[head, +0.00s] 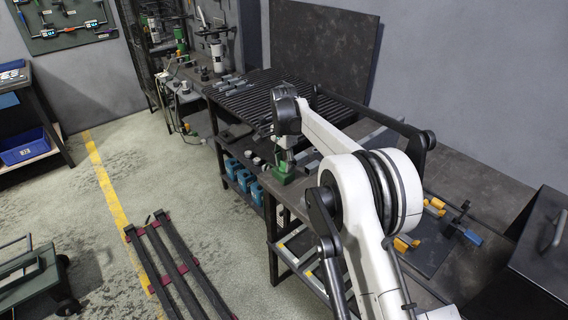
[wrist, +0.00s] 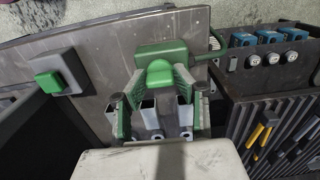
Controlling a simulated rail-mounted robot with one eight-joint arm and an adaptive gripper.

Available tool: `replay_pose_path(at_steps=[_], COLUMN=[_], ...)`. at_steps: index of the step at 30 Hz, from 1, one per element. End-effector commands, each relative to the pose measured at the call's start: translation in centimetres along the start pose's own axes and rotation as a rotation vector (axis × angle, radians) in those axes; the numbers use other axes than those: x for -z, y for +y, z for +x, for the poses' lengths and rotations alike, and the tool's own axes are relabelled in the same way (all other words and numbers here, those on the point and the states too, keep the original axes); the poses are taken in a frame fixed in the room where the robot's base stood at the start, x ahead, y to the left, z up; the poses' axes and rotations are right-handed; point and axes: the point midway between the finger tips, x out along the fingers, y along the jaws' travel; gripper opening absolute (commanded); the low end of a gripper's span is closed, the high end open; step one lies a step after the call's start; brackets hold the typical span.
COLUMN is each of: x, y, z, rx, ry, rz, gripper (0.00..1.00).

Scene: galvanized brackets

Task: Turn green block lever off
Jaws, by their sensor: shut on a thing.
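The green block with its lever (head: 287,178) stands on the dark workbench, just left of my white arm in the head view. In the wrist view its green body (wrist: 165,52) lies at the top centre, with a rounded green part between my fingers. My gripper (wrist: 160,84) is shut on this green lever part. In the head view my gripper (head: 285,148) points down over the block and is partly hidden by my arm. The lever's exact angle is hidden by the fingers.
A grey box with a square green button (wrist: 50,80) is at left in the wrist view. Orange clamps (head: 405,243) lie on the bench right of my arm.

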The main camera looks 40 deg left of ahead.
Motion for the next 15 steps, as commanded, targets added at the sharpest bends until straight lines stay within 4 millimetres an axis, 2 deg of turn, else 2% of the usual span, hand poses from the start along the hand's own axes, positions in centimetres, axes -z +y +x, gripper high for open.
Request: replay_pose_path(at_steps=[8,15], x=[0.0,0.01], y=[0.0,-0.01], z=[0.11,0.22], rx=[0.0,0.0], ry=[0.0,0.0], rz=[-0.113,-0.313], gripper=[0.01,0.01])
